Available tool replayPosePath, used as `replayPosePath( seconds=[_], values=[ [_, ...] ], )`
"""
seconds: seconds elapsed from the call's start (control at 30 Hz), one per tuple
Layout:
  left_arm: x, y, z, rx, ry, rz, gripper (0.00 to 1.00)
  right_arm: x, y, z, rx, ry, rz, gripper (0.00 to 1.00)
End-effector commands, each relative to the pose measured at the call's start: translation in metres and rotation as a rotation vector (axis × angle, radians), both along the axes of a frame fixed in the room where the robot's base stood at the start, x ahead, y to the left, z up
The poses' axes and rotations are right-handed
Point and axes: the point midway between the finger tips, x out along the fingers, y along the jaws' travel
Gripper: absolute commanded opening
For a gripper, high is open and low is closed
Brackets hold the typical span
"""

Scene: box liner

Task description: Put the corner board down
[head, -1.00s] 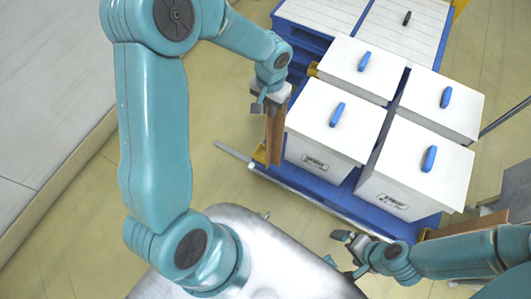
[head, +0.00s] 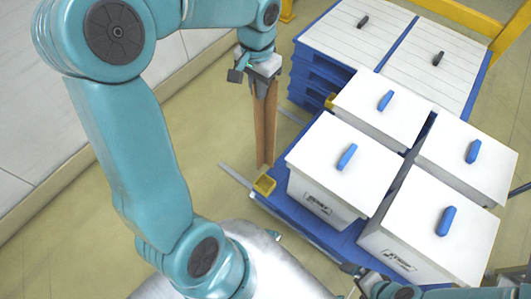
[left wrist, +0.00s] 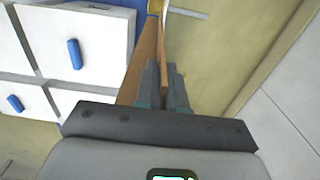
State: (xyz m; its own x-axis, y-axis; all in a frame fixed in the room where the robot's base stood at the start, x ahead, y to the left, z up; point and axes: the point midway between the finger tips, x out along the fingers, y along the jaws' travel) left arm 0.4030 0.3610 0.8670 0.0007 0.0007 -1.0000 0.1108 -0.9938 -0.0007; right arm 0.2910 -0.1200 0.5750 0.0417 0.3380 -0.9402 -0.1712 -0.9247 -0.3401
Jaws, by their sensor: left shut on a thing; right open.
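The corner board (head: 265,130) is a tall brown angled strip, held roughly upright left of the white boxes. My left gripper (head: 259,74) is shut on its top end. In the left wrist view, the board (left wrist: 147,50) runs away from the fingers of my left gripper (left wrist: 163,85). In the head view, the board's lower end shows near a yellow corner piece (head: 264,185) on the blue pallet (head: 282,212); I cannot tell whether it touches the floor. My right gripper (head: 352,272) is open and empty at the lower edge, partly cut off.
Several white boxes with blue handles, such as the nearest left one (head: 343,160), stand on the pallet. Striped white panels (head: 355,35) lie on a blue stack behind. A metal rail (head: 236,176) lies on the floor at left. Open floor (head: 215,125) is left of the board.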

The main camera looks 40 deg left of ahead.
Motion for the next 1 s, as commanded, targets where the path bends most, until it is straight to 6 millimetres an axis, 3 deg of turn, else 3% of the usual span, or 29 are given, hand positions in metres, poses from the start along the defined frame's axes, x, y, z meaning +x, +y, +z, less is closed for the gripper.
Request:
replayPosePath(
  seconds=[0.03, 0.2, 0.4, 0.67, 0.9, 1.0],
  values=[
    [-0.003, 0.000, -0.018, -0.002, 0.007, 0.000, 0.00, 0.000, 0.000, -0.006, 0.000, 0.000, 0.000, 1.00],
    [-0.005, 0.000, -0.070, -0.003, 0.008, 0.000, 0.00, 0.000, 0.000, -0.015, 0.000, 0.000, 0.000, 1.00],
    [-0.004, 0.000, -0.120, -0.001, 0.004, 0.000, 0.00, 0.000, 0.000, -0.023, 0.000, 0.000, 0.000, 1.00],
    [-0.002, 0.000, -0.143, 0.000, 0.002, 0.000, 0.00, 0.000, 0.000, -0.026, 0.000, 0.000, 0.000, 1.00],
    [0.000, -0.001, -0.179, 0.000, 0.003, 0.000, 0.00, 0.000, 0.000, -0.034, 0.000, 0.000, 0.000, 1.00],
    [0.000, 0.000, -0.180, 0.000, 0.000, -0.001, 0.00, 0.000, 0.000, -0.033, 0.000, 0.000, 0.000, 1.00]
  ],
)
